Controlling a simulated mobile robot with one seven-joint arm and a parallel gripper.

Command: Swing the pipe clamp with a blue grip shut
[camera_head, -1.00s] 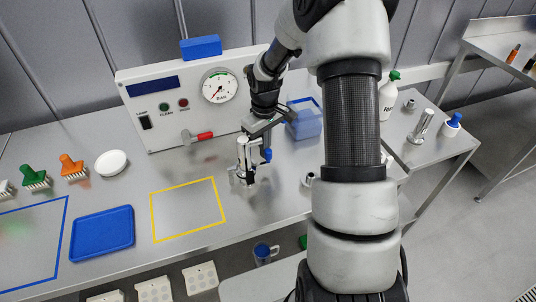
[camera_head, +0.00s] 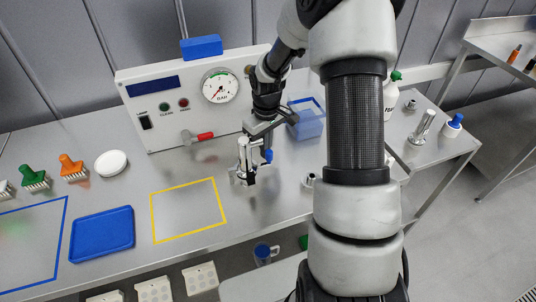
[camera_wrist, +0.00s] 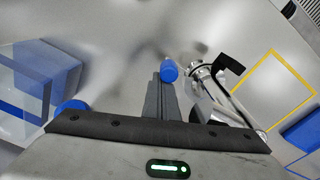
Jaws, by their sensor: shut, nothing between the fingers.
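The metal pipe clamp (camera_head: 243,163) stands on the steel bench right of the yellow outline. Its blue grip (camera_head: 268,156) is on its right side, below my gripper (camera_head: 257,133). My gripper is shut and empty, reaching in from behind and above. In the wrist view the closed dark fingers (camera_wrist: 160,84) end right beside the blue grip (camera_wrist: 169,71); I cannot tell whether they touch it. The clamp's metal body (camera_wrist: 207,82) lies just right of the grip. Whether the clamp is fully closed cannot be made out.
A translucent blue bin (camera_head: 307,122) stands close behind my gripper. A white gauge panel (camera_head: 190,98) with a red-handled valve (camera_head: 203,136) is at the back. A blue tray (camera_head: 103,232) lies at left. The yellow-outlined area (camera_head: 188,207) is empty.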

